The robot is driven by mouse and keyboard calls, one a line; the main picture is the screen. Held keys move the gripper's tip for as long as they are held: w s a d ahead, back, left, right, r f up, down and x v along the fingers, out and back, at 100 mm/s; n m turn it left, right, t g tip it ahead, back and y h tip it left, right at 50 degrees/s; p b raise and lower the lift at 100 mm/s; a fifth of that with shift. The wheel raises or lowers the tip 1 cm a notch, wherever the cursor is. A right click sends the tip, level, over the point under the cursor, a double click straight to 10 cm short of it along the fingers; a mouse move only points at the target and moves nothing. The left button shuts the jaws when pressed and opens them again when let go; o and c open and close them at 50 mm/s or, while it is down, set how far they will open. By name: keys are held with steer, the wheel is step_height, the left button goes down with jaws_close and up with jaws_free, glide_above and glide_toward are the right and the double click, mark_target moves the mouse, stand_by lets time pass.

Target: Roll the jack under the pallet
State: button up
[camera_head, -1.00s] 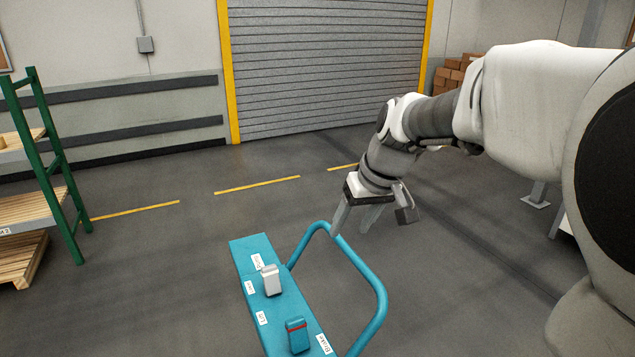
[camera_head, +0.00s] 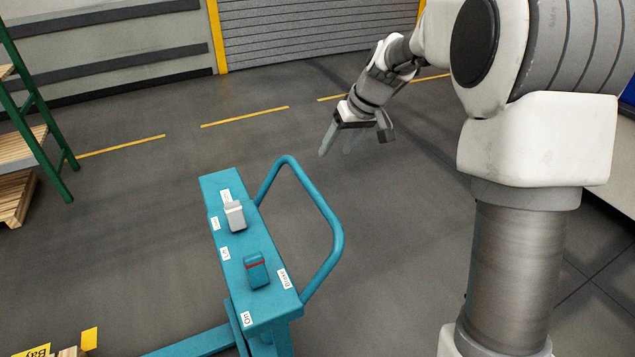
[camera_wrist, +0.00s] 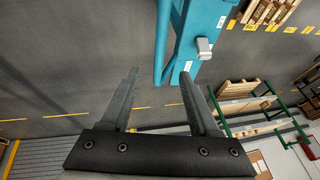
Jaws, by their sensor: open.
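The teal pallet jack (camera_head: 215,195) stands at the middle of the head view, with a looped handle (camera_head: 335,225) on its right side. On its top are a white lever (camera_head: 235,216), a teal lever with a red band (camera_head: 256,269) and several small labels. A teal fork (camera_head: 195,342) runs off to the lower left. My gripper (camera_head: 338,140) is open and empty, above and beyond the handle, apart from it. In the wrist view the jack (camera_wrist: 201,30) and the white lever (camera_wrist: 204,47) lie past my open fingers (camera_wrist: 162,85). A wooden pallet (camera_wrist: 270,10) shows at the top right there.
A green rack (camera_head: 45,150) with wooden pallets (camera_head: 15,198) stands at the left. Yellow bay signs (camera_head: 89,339) show at the lower left. A roller door (camera_head: 310,30) is at the back. The grey floor between the jack and the dashed yellow line is clear.

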mark_target(313, 186)
steer(key=p+x, duration=0.1)
steer(key=x, duration=1.5)
steer(key=shift+f+p, duration=0.15)
steer(key=shift+p, duration=0.15)
jaws_close()
stand_by(0.6)
